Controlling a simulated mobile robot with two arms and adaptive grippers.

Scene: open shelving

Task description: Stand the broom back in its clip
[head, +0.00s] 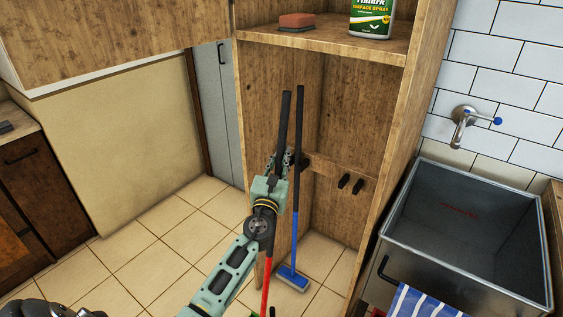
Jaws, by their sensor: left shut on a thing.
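A long-handled tool, which I take as the broom (284,122), has a black upper handle and a red lower shaft; its head is mostly cut off at the bottom edge. My left gripper (282,162) is shut on its black handle, holding it nearly upright in front of the open cabinet. A second tool, with a blue shaft and blue head (291,279), stands just right of it inside the cabinet, against a dark clip (301,160). My right gripper is out of view.
The cabinet's right side panel (397,160) stands next to a metal sink (470,235) with a striped cloth (425,303). Tiled floor (165,228) is clear at left.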

